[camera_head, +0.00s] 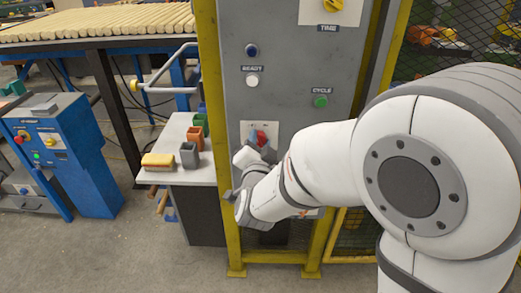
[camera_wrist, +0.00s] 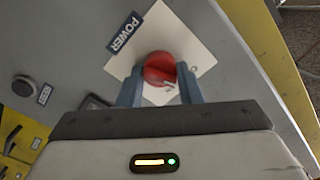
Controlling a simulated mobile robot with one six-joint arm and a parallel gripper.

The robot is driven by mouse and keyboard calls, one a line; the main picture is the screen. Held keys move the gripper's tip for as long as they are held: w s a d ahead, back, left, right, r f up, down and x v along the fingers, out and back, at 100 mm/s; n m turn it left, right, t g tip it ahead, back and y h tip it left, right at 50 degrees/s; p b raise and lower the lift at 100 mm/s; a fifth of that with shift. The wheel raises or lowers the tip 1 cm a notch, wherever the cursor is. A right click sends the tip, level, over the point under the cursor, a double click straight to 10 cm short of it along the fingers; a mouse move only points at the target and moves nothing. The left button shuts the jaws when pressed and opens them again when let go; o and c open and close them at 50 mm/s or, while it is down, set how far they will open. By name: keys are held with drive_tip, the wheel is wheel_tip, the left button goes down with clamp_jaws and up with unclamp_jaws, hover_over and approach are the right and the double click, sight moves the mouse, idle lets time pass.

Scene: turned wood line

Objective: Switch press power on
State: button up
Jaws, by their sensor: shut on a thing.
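The red power knob (camera_wrist: 160,69) sits on a white plate (camera_wrist: 206,62) beside a dark POWER label (camera_wrist: 124,32) in the wrist view. My gripper (camera_wrist: 160,84) has its two blue-grey fingers on either side of the knob and is shut on it. In the head view, a bit of the red knob (camera_head: 260,138) shows on the grey press panel (camera_head: 280,85), partly hidden by my gripper (camera_head: 257,147). The knob's exact pointer setting is hard to read.
The panel also carries a white READY button (camera_head: 252,80), a green CYCLE button (camera_head: 320,101) and a yellow TIME knob (camera_head: 333,4). Yellow posts (camera_head: 212,110) frame it. A small table (camera_head: 182,175) with coloured bins stands left. A blue machine (camera_head: 70,150) is farther left.

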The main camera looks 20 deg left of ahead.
drive_tip(key=m+b, duration=0.1)
drive_tip(key=b, duration=0.1)
drive_tip(key=f+m+b, duration=0.1)
drive_tip(key=b, duration=0.1)
drive_tip(key=shift+m+b, duration=0.3)
drive_tip(key=shift+b, duration=0.1)
drive_tip(key=m+b, duration=0.3)
drive_tip(key=b, duration=0.2)
drive_tip(key=shift+d+m+b, duration=0.1)
drive_tip(key=shift+m+b, duration=0.2)
drive_tip(key=shift+b, duration=0.05)
drive_tip(key=m+b, duration=0.2)
drive_tip(key=b, duration=0.1)
drive_tip(key=shift+r, duration=0.1)
drive_tip(key=shift+r+m+b, duration=0.15)
drive_tip(key=shift+m+b, duration=0.85)
drive_tip(key=shift+b, duration=0.1)
drive_tip(key=shift+r, duration=0.1)
drive_tip(key=o, duration=1)
